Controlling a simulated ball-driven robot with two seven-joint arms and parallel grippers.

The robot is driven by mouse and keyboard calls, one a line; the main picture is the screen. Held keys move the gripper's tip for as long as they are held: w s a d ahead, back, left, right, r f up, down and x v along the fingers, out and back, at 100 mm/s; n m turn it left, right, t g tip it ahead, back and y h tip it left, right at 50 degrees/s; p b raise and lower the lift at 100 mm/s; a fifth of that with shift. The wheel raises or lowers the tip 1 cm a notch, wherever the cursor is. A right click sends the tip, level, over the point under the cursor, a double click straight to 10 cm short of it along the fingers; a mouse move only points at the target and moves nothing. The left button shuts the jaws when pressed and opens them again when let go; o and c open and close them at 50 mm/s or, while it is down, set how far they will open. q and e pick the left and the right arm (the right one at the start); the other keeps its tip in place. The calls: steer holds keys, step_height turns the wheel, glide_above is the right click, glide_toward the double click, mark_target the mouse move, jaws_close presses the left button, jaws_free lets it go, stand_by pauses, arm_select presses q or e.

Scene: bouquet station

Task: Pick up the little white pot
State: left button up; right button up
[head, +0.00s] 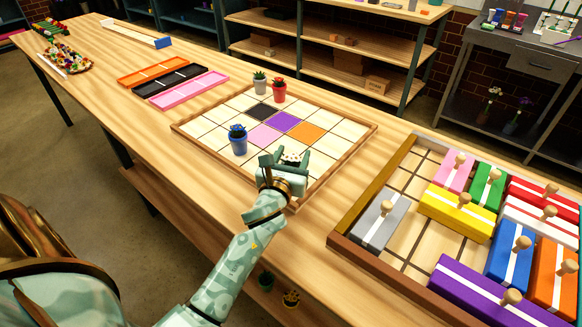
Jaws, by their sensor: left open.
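My left gripper (286,158) is open over the near side of the gridded board (190,138). A small plant with white flowers (292,158) shows between its fingers. The pot under this plant is mostly hidden by the hand, so I cannot tell its colour or whether the fingers touch it. A blue pot (239,147) with a blue plant stands on the board just left of the gripper. A red pot (279,95) and a light grey pot (260,86) with a green plant stand at the board's far corner. My right gripper is out of view.
A tray (345,246) of coloured blocks with knobs lies at the right. Orange, black and pink trays (190,93) lie behind the board at the left. Several board squares are bare. A green pot (266,282) and a dark pot (291,300) show below the table edge.

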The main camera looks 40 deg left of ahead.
arm_select(q)
steer(key=shift+s+r, duration=0.15)
jaws_close()
